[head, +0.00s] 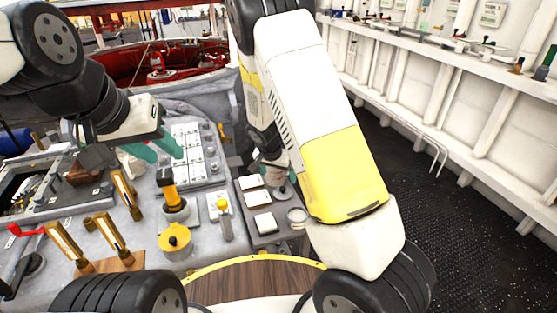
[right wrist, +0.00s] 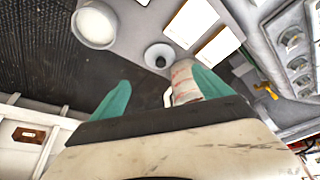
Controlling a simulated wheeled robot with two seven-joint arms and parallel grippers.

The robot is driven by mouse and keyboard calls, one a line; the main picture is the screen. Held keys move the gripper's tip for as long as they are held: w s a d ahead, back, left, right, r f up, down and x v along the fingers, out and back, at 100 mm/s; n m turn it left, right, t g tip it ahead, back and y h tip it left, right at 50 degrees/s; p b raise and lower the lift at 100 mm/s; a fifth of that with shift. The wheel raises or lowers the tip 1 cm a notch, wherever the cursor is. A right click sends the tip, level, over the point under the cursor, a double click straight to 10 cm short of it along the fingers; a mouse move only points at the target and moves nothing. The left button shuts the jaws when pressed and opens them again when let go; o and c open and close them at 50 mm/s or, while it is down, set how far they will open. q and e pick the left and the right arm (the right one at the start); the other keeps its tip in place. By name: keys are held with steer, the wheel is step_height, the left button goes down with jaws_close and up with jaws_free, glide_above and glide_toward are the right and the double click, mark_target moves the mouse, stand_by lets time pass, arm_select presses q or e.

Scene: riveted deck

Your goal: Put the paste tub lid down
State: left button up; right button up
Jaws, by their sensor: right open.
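My right gripper (right wrist: 158,92) is open, with its teal fingers apart. A pale cylinder with reddish marks (right wrist: 186,80), which may be the paste tub, shows beside the right-hand finger in the right wrist view; I cannot tell if they touch. A round white piece with a rim (right wrist: 95,25), possibly the lid, lies apart from the fingers. It also shows in the head view (head: 297,216) at the edge of the grey panel. In the head view my right arm hides most of its gripper. My left gripper (head: 155,150) is open and empty above the bench.
A grey round fitting with a dark centre (right wrist: 158,55) stands near the right fingers. Several white square pads (head: 258,198) lie on the panel. A yellow-topped fitting (head: 175,241) and brass-coloured levers (head: 108,233) stand on the left. Black deck floor is open on the right.

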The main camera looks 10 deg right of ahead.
steer(key=s+d+r+n+y, duration=0.1)
steer(key=s+d+r+y, duration=0.1)
steer(key=s+r, duration=0.6)
steer(key=s+d+r+n+y, duration=0.1)
steer(key=s+d+r, duration=0.15)
steer(key=r, duration=1.05)
steer(key=s+r+n+t, duration=0.1)
steer(key=s+r, duration=0.3)
steer(key=s, duration=0.4)
steer(key=s+r+n+t+y, duration=0.1)
steer(key=s+r+n, duration=0.2)
steer(key=s, duration=0.6)
step_height(320, 180, up, 2)
steer(key=shift+a+r, duration=0.15)
steer(key=shift+a, duration=0.1)
